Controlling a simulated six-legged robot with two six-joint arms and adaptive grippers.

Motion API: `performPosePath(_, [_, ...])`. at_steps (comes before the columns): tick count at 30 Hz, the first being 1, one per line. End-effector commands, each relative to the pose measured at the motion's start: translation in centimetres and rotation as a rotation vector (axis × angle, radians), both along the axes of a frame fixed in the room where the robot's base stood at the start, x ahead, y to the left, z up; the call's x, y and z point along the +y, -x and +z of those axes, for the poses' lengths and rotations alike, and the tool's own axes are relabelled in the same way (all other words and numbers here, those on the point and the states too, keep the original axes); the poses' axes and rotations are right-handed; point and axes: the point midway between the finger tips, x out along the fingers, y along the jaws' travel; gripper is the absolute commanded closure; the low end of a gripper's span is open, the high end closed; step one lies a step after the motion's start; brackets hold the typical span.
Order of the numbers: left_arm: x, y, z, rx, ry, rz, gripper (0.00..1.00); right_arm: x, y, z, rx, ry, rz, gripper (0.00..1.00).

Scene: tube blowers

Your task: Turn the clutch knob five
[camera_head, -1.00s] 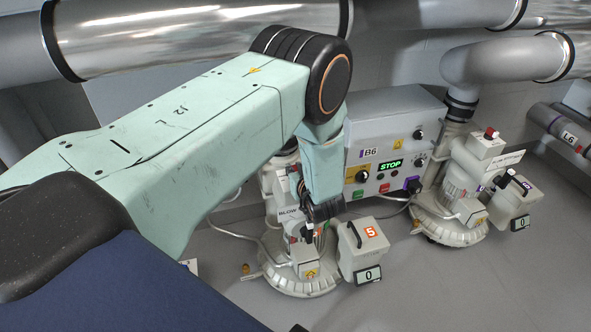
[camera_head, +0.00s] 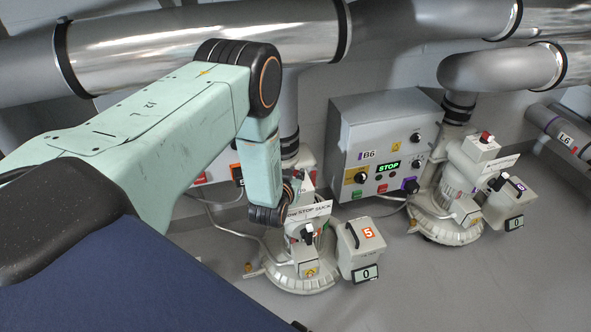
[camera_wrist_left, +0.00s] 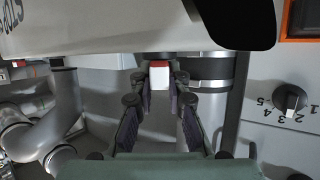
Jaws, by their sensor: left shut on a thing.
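Blower 5 (camera_head: 300,270) is a cream machine on a round base, with an orange "5" tag and a "0" counter. Its sign (camera_head: 310,212) reads "BLOW STOP SUCK" above a black-and-white lever (camera_head: 308,231). My left gripper (camera_head: 291,188) is behind the sign, at the upper part of this blower. In the left wrist view, my left gripper (camera_wrist_left: 160,84) has its fingertips on both sides of a small red-and-white knob (camera_wrist_left: 160,76) and is shut on it. Fingers and sign partly hide this knob in the head view. My right gripper is not in view.
A control box (camera_head: 385,145) marked B6 shows "STOP" to the right. A similar blower (camera_head: 450,205) stands beyond it, with a red-topped knob (camera_head: 486,138). A numbered dial (camera_wrist_left: 289,97) shows in the left wrist view. Big metal pipes run behind. Front floor is clear.

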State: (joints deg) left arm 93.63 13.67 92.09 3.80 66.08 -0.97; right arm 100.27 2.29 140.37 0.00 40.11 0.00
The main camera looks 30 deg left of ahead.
Motion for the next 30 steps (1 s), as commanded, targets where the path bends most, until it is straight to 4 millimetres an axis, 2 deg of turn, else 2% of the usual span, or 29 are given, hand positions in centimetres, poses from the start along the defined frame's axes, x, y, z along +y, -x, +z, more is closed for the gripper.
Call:
performPosePath(4, [0.4,0.1,0.1,-0.001,-0.002,-0.121,1.0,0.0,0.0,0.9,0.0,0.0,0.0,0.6])
performPosePath(13, [0.6,0.0,0.0,-0.001,-0.003,-0.382,1.0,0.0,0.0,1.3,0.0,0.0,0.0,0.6])
performPosePath(30, [0.7,-0.2,-0.2,-0.002,-0.005,-0.83,1.0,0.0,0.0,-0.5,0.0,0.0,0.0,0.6])
